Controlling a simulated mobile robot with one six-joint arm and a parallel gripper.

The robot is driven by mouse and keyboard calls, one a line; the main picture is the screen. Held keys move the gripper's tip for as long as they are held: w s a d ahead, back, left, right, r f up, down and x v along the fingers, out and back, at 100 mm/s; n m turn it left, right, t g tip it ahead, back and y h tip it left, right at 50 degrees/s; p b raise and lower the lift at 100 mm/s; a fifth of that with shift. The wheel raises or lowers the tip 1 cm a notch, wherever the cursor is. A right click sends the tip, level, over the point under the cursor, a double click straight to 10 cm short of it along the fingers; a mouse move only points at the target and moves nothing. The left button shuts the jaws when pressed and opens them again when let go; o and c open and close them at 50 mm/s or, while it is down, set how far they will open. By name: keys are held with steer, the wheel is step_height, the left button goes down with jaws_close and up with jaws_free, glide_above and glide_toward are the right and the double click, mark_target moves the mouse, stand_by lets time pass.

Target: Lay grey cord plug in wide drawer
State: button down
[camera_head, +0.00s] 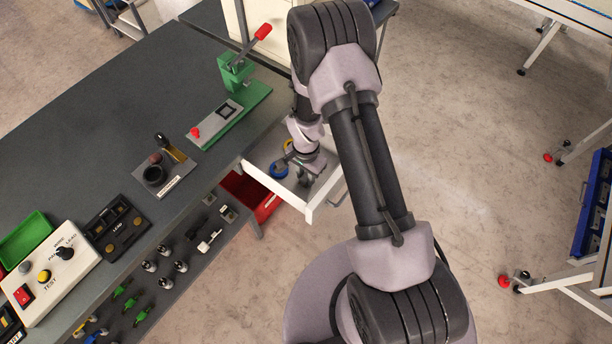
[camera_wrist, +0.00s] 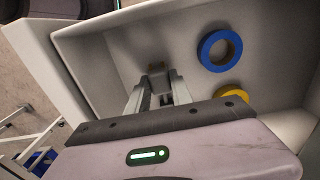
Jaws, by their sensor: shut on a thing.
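The wide drawer (camera_head: 277,188) is white and stands pulled out below the bench; its pale inside also fills most of the wrist view (camera_wrist: 262,20). My gripper (camera_head: 305,178) is at the drawer, pointing down into it. In the wrist view my gripper (camera_wrist: 158,84) is shut on a small dark grey piece, the grey cord plug (camera_wrist: 156,67), at the fingertips. The plug's shape is mostly hidden by the fingers and shadow. I cannot tell whether it touches the drawer floor.
A blue tape ring (camera_wrist: 219,50) and a yellow ring (camera_wrist: 232,92) lie in the drawer, right of my fingers. A red bin (camera_head: 250,195) is below, beside the drawer. A green press (camera_head: 237,75) stands on the bench (camera_head: 120,95) above.

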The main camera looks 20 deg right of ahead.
steer(key=shift+f, duration=0.15)
steer(key=c, duration=1.1)
jaws_free()
steer(key=shift+c, duration=0.2)
